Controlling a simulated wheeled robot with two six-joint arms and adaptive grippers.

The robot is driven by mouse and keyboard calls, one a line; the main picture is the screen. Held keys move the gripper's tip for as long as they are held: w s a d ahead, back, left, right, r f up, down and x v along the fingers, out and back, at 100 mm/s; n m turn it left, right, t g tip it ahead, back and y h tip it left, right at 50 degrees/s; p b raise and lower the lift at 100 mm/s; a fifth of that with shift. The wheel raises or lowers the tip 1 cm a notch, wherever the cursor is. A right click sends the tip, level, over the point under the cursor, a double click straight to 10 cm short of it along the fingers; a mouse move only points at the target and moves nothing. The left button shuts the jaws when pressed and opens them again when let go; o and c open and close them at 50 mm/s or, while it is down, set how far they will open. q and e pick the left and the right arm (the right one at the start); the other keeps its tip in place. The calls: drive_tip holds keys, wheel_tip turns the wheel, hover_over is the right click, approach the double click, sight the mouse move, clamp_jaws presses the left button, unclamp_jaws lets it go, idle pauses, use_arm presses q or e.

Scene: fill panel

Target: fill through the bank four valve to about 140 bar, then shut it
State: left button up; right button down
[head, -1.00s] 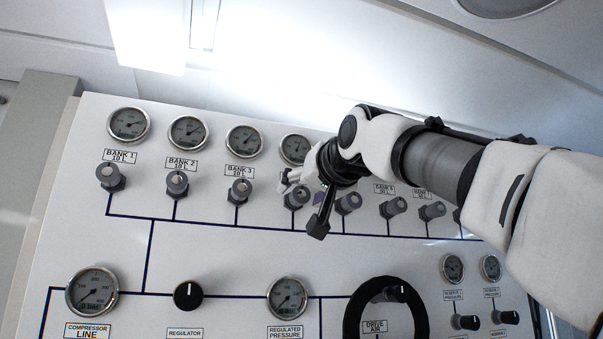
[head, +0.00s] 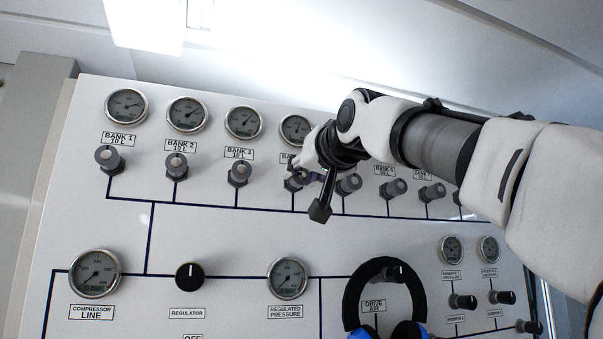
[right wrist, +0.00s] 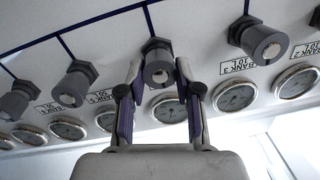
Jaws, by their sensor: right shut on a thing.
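The bank four valve is a grey knob (right wrist: 158,52) between bank 3 and bank 5 on the white panel. In the head view it is mostly hidden behind my right gripper (head: 300,177). In the right wrist view the two fingers of my right gripper (right wrist: 159,72) are shut on the knob, one on each side. The bank 4 gauge (head: 296,129) sits above the valve in the head view; its needle is too small to read surely. The gauge also shows below the knob in the right wrist view (right wrist: 169,110). My left gripper is out of view.
Neighbouring knobs, bank 3 (head: 239,173) and bank 5 (head: 348,184), stand close on either side. The regulator knob (head: 189,276) and regulated pressure gauge (head: 288,278) sit lower. Black and blue ear defenders (head: 355,291) hang around the drive air knob (head: 398,274).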

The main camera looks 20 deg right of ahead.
drive_tip(key=n, duration=0.5)
drive_tip(key=shift+a, duration=0.1)
drive_tip(key=n, duration=0.4)
drive_tip(key=shift+n+p, duration=0.3)
drive_tip(key=shift+p, duration=0.1)
drive_tip(key=n+h, duration=0.1)
drive_tip(key=n, duration=0.4)
drive_tip(key=shift+a+g, duration=0.15)
drive_tip(key=shift+g, duration=0.15)
drive_tip(key=shift+n, duration=2.2)
drive_tip(key=c, duration=0.8)
unclamp_jaws()
drive_tip(key=shift+w, duration=0.1)
drive_tip(key=shift+w+f, duration=0.2)
drive_tip(key=shift+w, duration=0.1)
drive_tip(key=shift+s, duration=0.1)
drive_tip(key=shift+s, duration=0.15)
